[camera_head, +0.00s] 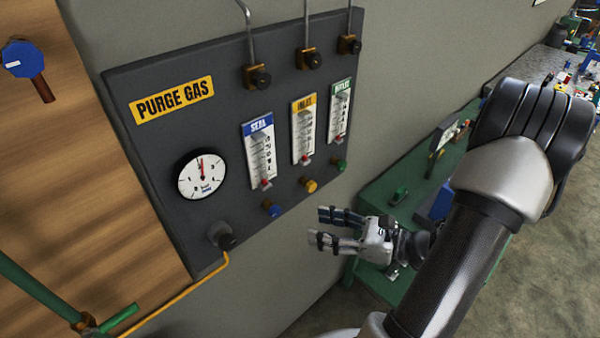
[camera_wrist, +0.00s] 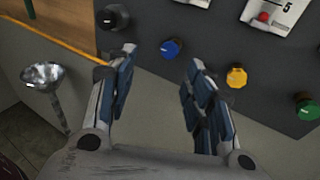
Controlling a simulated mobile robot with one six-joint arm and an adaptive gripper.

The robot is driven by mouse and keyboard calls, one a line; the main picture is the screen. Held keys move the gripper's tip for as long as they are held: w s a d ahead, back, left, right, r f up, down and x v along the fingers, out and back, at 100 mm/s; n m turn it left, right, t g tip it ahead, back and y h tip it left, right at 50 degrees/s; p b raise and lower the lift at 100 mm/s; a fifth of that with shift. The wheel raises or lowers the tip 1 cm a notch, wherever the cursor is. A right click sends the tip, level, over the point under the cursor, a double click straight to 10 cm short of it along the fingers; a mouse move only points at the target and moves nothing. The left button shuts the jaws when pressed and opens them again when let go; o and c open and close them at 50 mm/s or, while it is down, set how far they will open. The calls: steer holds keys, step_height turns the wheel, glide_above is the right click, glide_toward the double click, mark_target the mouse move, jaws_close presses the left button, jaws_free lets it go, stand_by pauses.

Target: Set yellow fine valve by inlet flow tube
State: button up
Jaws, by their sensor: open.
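On the dark purge gas panel (camera_head: 130,150), the yellow fine valve (camera_head: 309,185) is a small knob below the inlet flow tube (camera_head: 304,130), which has a yellow label. A red float shows near the bottom of that tube. In the wrist view the yellow knob (camera_wrist: 236,77) is beyond and right of my gripper's right finger. My gripper (camera_head: 322,227) is open and empty, in front of the panel's lower right part and below the knob, apart from it. In the wrist view my gripper (camera_wrist: 160,75) has the blue knob showing between and beyond its fingertips.
A blue knob (camera_head: 271,209) under the seal tube (camera_head: 260,150) and a green knob (camera_head: 340,165) under the outlet tube (camera_head: 340,110) flank the yellow one. A pressure gauge (camera_head: 202,174) and black knob (camera_head: 222,237) are left. A green bench (camera_head: 385,195) stands behind.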

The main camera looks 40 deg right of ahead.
steer(key=s+d+f+m+t+h, duration=0.2)
steer(key=s+d+m+t+h, duration=0.2)
steer(key=d+m+h, duration=0.4)
steer(key=y, duration=0.2)
glide_toward(313, 187)
steer(key=w, duration=0.6)
steer(key=w+a, duration=0.1)
steer(key=w, duration=0.3)
steer(key=shift+r, duration=0.25)
steer(key=shift+c, duration=0.4)
steer(key=shift+n+b, duration=0.3)
steer(key=c, duration=1)
